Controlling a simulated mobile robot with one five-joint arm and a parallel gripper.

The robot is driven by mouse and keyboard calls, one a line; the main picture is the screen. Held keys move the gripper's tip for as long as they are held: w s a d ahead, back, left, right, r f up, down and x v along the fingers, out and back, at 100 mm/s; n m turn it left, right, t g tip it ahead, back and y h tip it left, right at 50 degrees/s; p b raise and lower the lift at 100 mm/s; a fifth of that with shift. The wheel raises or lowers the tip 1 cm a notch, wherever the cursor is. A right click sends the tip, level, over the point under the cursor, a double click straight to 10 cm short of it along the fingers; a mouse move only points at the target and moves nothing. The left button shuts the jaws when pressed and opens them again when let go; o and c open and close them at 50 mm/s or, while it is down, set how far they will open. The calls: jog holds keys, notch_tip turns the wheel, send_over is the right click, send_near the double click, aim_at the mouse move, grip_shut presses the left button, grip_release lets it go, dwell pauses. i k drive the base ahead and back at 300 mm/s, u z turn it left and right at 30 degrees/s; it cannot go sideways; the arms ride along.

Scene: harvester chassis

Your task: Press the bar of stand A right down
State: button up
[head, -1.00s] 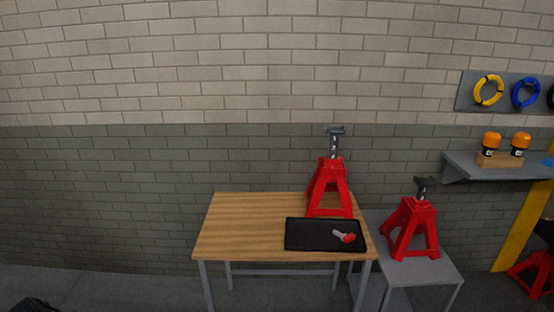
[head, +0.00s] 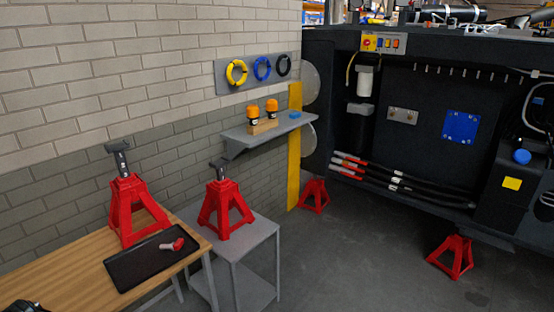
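A red jack stand (head: 128,209) stands upright on the wooden table, its grey bar (head: 119,158) raised well above the red frame. A second red jack stand (head: 226,208) stands on a grey side table, its dark bar (head: 219,170) sticking out less far. No letter shows on either, so I cannot tell which is stand A.
A black tray (head: 122,273) with a red and grey pin (head: 172,245) lies on the wooden table (head: 62,282). The grey side table (head: 258,232) adjoins it. A wall shelf (head: 262,136) is behind. Two red stands are by the dark chassis (head: 428,140). Floor between is clear.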

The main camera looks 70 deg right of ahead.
aim_at(219, 164)
jog(key=u, duration=2.1)
jog(key=k, duration=1.5)
jog(key=z, duration=1.45)
